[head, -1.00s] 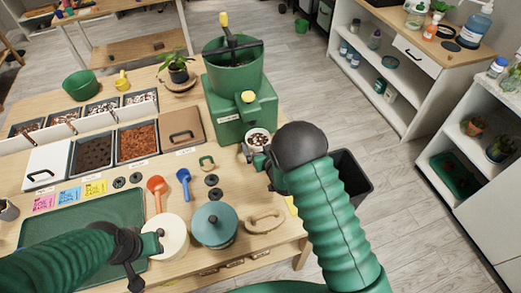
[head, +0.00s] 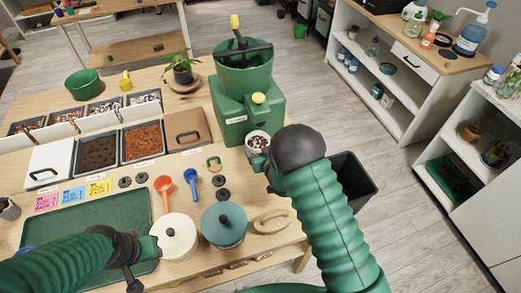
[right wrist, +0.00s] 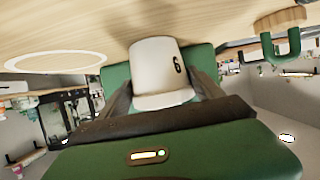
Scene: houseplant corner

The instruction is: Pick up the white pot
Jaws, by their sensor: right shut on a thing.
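The white pot (head: 257,140) stands in front of the green dispensing machine (head: 246,108), with a dark and pale mix in its top. My right gripper (head: 262,160) is shut on it from the near side; my dark wrist hides part of the pot. In the right wrist view the white pot (right wrist: 158,68) sits between the two fingers (right wrist: 162,92), a small dark mark on its side. I cannot tell whether its base touches the table. My left gripper (head: 149,247) is beside a cream lidded container (head: 176,238); its jaws are unclear.
An orange scoop (head: 165,190) and a blue scoop (head: 191,183) lie nearby. A black bin (head: 352,182) is right of the table. Bins of substrate line the left.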

